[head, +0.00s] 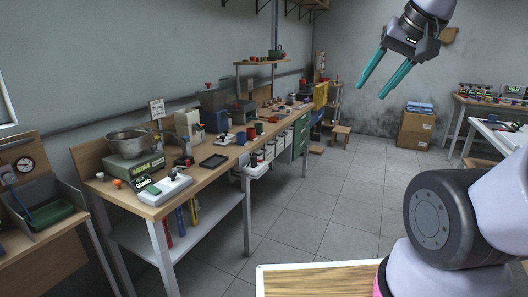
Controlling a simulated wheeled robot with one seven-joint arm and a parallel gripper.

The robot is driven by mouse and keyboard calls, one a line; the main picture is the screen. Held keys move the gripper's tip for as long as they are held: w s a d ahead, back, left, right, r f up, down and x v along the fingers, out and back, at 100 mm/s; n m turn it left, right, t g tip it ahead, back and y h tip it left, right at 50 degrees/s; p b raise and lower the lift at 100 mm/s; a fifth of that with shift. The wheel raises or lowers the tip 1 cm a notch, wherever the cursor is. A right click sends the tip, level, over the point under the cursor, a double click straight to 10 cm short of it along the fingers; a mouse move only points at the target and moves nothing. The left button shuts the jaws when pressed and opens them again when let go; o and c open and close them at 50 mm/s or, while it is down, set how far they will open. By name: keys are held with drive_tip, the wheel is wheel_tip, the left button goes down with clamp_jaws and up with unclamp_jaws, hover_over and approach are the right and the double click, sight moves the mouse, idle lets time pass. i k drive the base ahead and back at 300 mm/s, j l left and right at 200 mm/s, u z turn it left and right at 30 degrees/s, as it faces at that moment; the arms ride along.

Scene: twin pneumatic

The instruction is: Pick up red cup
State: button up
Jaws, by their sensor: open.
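Several small red items stand on the long workbench (214,176), too small to tell which is the red cup. One red, cup-like item (259,128) stands toward the middle of the bench, near a dark green one (241,138). My gripper (371,91) is raised at the upper right, with its two teal fingers apart and nothing between them. It is in the air, well apart from the bench and its items.
The bench also holds a green scale (136,166) with a metal pot (130,142), a white device (166,190) and a black tray (214,161). The tiled floor (325,190) right of the bench is clear.

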sight(251, 131)
drive_tip(key=i+z, duration=0.2)
drive_tip(key=i, duration=0.95)
drive_tip(key=i+l+u, duration=0.1)
drive_tip(key=i+u, duration=0.25)
drive_tip(key=i+l+u, duration=0.7)
drive_tip(key=i+j, duration=0.1)
